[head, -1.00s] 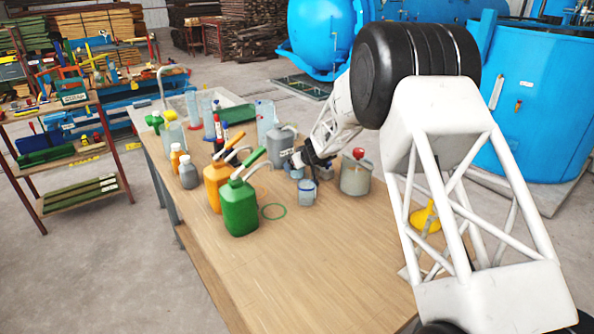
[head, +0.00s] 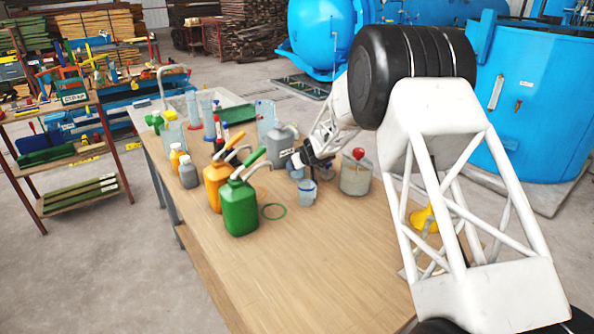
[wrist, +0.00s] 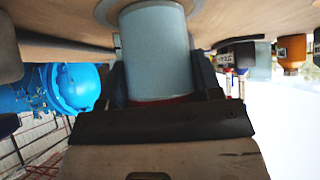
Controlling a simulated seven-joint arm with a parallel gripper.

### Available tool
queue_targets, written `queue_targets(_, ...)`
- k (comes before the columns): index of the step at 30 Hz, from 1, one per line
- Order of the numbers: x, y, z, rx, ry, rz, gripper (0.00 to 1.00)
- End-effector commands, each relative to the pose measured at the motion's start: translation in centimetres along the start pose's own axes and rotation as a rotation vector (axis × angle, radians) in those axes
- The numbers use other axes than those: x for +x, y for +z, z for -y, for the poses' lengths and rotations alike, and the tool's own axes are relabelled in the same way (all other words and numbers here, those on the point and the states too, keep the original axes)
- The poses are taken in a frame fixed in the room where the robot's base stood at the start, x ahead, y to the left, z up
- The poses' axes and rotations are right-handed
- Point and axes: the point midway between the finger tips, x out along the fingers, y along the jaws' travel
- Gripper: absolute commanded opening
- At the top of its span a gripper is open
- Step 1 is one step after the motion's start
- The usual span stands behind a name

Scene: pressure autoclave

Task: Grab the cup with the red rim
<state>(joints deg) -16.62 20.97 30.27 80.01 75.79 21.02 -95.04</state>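The cup with the red rim (wrist: 157,55) is pale blue-grey and fills the middle of the wrist view, which is upside down. Its red rim shows low in that view, close to my gripper's palm. My gripper (wrist: 160,85) has a dark finger on each side of the cup, very near its wall; whether they press on it is not clear. The cup's base appears to be at the table surface. In the head view my gripper (head: 305,157) is low over the table, and I cannot make out the red rim there.
A pale cup with a blue rim (head: 307,192) stands just in front of my gripper. A grey jug (head: 281,146) is to the left, and a grey pot with a red knob (head: 355,175) to the right. Green (head: 239,208) and orange (head: 213,185) canisters stand nearer. The table's front is clear.

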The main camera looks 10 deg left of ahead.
Motion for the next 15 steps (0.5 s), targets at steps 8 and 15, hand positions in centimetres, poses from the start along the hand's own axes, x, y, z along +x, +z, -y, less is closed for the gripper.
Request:
queue_targets(8, -0.02, -0.04, -0.01, 0.0, 0.0, 0.0, 0.27)
queue_targets(15, -0.13, -0.06, -0.01, 0.0, 0.0, -0.001, 0.27)
